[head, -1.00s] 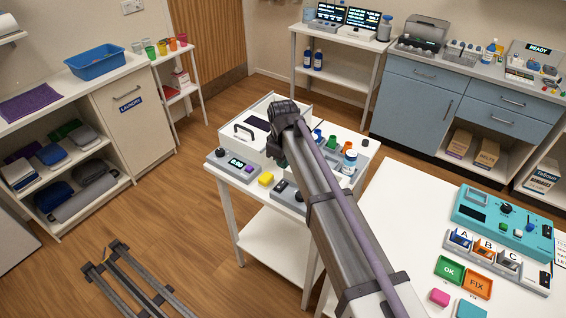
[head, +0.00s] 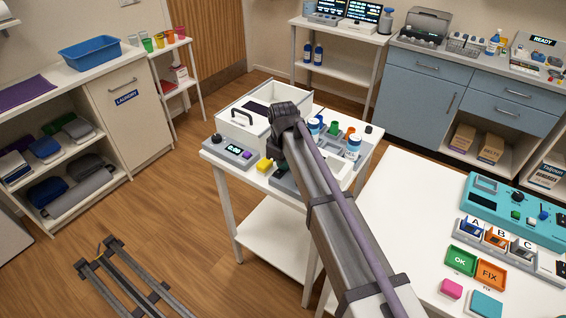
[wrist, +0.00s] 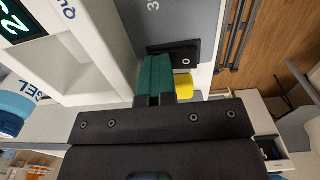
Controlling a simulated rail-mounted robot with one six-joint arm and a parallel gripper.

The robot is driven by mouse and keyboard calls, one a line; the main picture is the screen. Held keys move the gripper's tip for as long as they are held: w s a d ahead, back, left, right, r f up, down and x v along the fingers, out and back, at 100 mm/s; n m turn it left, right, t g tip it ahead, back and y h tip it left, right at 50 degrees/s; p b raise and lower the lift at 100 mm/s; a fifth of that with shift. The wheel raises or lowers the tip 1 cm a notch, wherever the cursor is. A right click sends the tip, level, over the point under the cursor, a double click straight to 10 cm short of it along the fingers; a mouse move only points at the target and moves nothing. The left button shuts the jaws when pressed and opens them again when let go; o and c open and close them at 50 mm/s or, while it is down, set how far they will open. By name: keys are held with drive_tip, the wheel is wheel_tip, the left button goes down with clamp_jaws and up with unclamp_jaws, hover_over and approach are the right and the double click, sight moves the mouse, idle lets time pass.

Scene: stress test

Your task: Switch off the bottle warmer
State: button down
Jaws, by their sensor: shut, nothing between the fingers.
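In the wrist view a grey panel (wrist: 192,22) carries a black rocker switch (wrist: 186,53) with a small round mark at its right end. This looks like the bottle warmer's switch, but no name for it is readable. My gripper (wrist: 158,68), with teal-green fingers, is shut and empty, its tips right at the left part of the switch. I cannot tell whether they touch or press it. In the head view, the grey unit (head: 282,182) on the small white table is mostly hidden by my arm, and so are my fingers.
A yellow block (head: 264,166) lies close beside the grey unit and also shows in the wrist view (wrist: 184,84). A grey box with a display (head: 234,151) and a white bin (head: 236,130) stand left. A white table (head: 400,215) holds a teal panel (head: 490,200).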

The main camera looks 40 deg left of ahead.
sight(280, 171)
drive_tip(key=shift+s, duration=0.2)
drive_tip(key=shift+s+r+p, duration=0.3)
drive_tip(key=shift+s, duration=0.3)
drive_tip(key=shift+w, duration=0.1)
drive_tip(key=shift+r, duration=0.1)
wheel_tip(280, 171, up, 14)
drive_tip(key=p, duration=1.4)
drive_tip(key=shift+w+f, duration=0.3)
drive_tip(key=shift+w, duration=0.4)
